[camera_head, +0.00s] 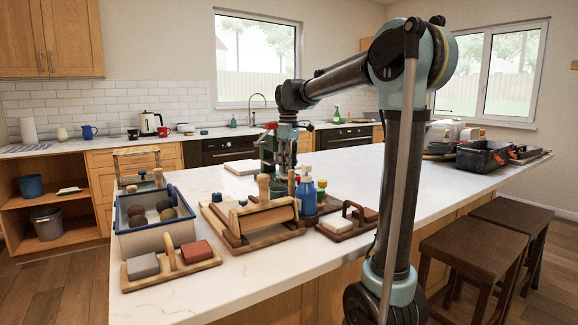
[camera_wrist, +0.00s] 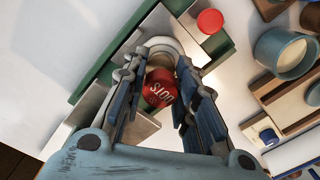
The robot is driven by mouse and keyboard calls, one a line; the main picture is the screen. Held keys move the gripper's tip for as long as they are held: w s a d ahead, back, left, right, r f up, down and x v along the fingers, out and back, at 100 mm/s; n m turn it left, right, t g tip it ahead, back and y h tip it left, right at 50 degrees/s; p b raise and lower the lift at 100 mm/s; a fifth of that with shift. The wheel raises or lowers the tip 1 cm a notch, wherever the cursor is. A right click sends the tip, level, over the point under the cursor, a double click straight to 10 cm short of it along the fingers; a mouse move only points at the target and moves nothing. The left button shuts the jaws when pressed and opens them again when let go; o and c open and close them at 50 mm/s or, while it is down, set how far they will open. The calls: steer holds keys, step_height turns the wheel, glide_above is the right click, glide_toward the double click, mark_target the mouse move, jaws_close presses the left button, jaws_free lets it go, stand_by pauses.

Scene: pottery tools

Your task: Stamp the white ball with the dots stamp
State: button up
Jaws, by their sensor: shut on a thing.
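In the wrist view, a red stamp (camera_wrist: 159,88) with white lettering that reads DOTS sits between the fingers of my gripper (camera_wrist: 160,80). The gripper is shut on it. A pale rounded shape (camera_wrist: 160,44) shows just beyond the stamp between the fingertips. I cannot tell whether it is the white ball, or whether the stamp touches it. In the head view my gripper (camera_head: 284,165) points down over the counter behind the wooden tools, and its fingertips are partly hidden.
The counter's right middle (camera_head: 350,175) is clear.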

steer(key=shift+f, duration=0.4)
stand_by(0.6)
steer(key=shift+r, duration=0.15)
steer(key=shift+r, duration=2.9)
